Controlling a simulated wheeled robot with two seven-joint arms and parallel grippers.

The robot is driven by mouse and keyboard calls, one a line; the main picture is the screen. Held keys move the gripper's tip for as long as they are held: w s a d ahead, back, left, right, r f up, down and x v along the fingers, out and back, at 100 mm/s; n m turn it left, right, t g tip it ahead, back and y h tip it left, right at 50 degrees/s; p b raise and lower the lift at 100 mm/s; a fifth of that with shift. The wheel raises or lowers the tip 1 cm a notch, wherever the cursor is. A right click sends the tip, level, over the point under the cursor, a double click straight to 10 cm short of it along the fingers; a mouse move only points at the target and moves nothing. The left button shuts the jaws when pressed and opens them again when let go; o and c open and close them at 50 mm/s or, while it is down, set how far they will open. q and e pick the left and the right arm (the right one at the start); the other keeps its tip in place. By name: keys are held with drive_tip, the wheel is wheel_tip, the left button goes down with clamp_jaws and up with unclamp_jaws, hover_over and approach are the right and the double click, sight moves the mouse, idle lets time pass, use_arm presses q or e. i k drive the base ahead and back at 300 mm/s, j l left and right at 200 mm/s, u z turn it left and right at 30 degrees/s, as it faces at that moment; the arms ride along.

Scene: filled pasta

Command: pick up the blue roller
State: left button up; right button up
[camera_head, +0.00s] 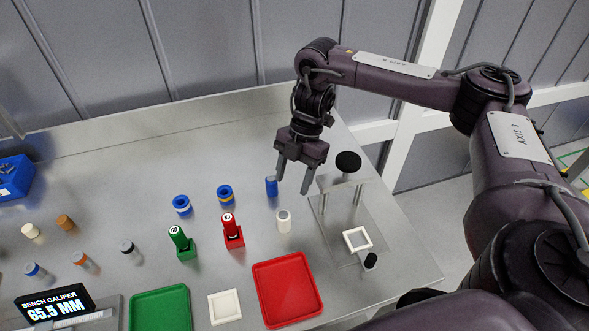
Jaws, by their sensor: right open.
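A small upright blue cylinder, the blue roller (271,187), stands on the metal table near its back right part. My right gripper (293,184) points down with its two fingers apart and nothing between them. In the picture its left finger is just right of the blue roller, and the roller is outside the jaws. I cannot tell the exact height of the fingertips over the table. My left gripper is not in view.
A press-like stand with a black knob (348,162) is right of the gripper. A white cylinder (283,221) stands in front of the roller. Red (316,290) and green (187,300) trays lie in front.

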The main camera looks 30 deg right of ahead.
sight(271, 189)
drive_tip(key=k, duration=1.5)
